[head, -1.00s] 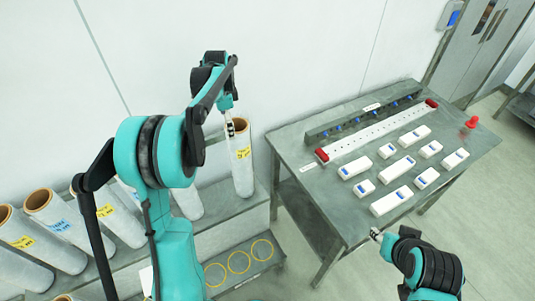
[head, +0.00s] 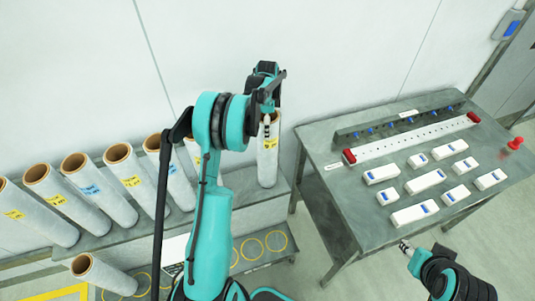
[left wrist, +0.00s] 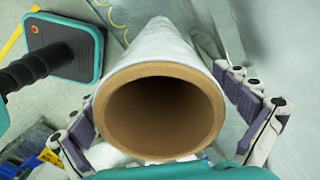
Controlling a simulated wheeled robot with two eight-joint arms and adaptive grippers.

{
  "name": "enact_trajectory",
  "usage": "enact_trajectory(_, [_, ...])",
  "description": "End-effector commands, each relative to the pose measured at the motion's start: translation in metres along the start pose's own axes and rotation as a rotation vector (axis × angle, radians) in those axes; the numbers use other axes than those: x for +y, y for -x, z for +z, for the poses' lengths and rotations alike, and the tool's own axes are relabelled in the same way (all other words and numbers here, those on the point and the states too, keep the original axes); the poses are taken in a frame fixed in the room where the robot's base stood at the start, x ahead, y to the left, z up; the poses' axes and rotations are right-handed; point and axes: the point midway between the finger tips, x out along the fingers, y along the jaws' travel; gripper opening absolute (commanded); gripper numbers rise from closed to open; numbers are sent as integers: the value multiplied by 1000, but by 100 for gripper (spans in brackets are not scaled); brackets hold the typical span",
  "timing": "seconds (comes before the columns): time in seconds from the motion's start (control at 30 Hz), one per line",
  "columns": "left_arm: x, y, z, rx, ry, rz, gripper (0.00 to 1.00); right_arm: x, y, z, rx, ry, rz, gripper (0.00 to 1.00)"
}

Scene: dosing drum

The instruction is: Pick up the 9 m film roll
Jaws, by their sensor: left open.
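A white film roll (head: 267,165) with a brown core and a yellow label stands upright at the right end of the grey bench. The label is too small to read. My left gripper (head: 267,126) is at the top of this roll, pointing down. In the left wrist view the open end of the roll (left wrist: 160,75) fills the middle, and the fingers of my left gripper (left wrist: 168,135) are spread on both sides of it, open. My right gripper (head: 405,245) is near the front edge of the right table, empty; its finger gap is too small to judge.
Several other film rolls (head: 90,182) with yellow or blue labels lean along the bench to the left. One roll (head: 103,274) lies lower. Yellow rings (head: 252,249) mark a lower shelf. The right table (head: 335,207) holds white blocks, a ruler-like bar and a red knob.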

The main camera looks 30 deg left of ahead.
Motion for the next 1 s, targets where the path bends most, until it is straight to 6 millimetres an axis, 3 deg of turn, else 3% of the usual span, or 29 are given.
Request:
enact_trajectory(0.17, [0,0,0,0,0,0,97,0,0,0,0,0,0,40])
enact_trajectory(0.4, [0,1,0,0,0,0,34,0,0,0,0,0,0,40])
enact_trajectory(0.47, [0,2,0,0,0,0,22,0,0,0,0,0,0,40])
enact_trajectory(0.77, [0,3,0,0,0,0,21,0,0,0,0,0,0,40])
enact_trajectory(1.0, [0,18,0,0,0,0,21,0,2,-2,0,0,0,40])
